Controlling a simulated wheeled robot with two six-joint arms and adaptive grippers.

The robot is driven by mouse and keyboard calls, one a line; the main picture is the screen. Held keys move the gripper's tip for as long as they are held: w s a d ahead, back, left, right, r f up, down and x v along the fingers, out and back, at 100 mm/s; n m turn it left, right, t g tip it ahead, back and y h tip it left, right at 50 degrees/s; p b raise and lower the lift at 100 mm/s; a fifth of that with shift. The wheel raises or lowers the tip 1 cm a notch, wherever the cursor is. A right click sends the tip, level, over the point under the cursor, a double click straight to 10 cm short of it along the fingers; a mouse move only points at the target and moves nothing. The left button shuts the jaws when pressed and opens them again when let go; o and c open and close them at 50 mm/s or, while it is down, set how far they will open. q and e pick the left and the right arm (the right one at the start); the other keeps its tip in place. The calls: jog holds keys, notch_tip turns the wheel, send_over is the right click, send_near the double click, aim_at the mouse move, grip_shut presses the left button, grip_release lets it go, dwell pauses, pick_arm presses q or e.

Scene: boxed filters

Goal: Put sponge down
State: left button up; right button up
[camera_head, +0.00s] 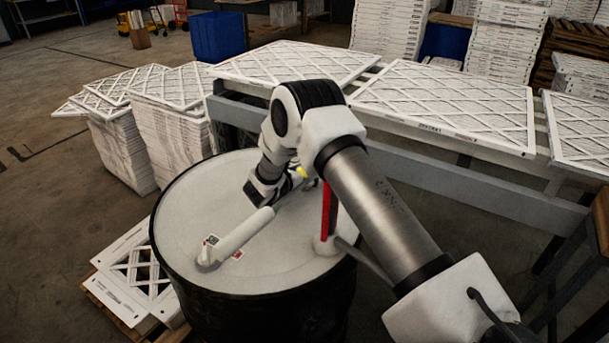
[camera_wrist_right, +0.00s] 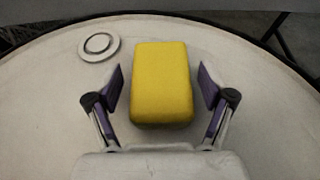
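The yellow sponge (camera_wrist_right: 162,84) lies on the white top of the black drum (camera_head: 185,205), between the two fingers of my right gripper (camera_wrist_right: 162,88). In the wrist view there is a gap between each finger and the sponge, so the gripper is open around it. In the head view only a small yellow bit of the sponge (camera_head: 301,172) shows; my right arm hides most of it. My right gripper (camera_head: 308,182) is low over the far part of the drum top. My left gripper is not in view.
A white rod-like object with printed labels (camera_head: 236,238) lies on the drum top. A red upright object (camera_head: 329,210) stands near its right edge. A round drum cap (camera_wrist_right: 99,46) lies beside the sponge. A rack with white filters (camera_head: 445,105) stands behind, and stacked filters (camera_head: 175,130) stand left.

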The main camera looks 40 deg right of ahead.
jog(key=shift+r, duration=0.2)
jog(key=shift+a, duration=0.35)
jog(key=b+v, duration=0.2)
jog(key=v, duration=0.9)
jog(key=shift+s+a+r, duration=0.1)
jog(key=shift+s+r, duration=0.05)
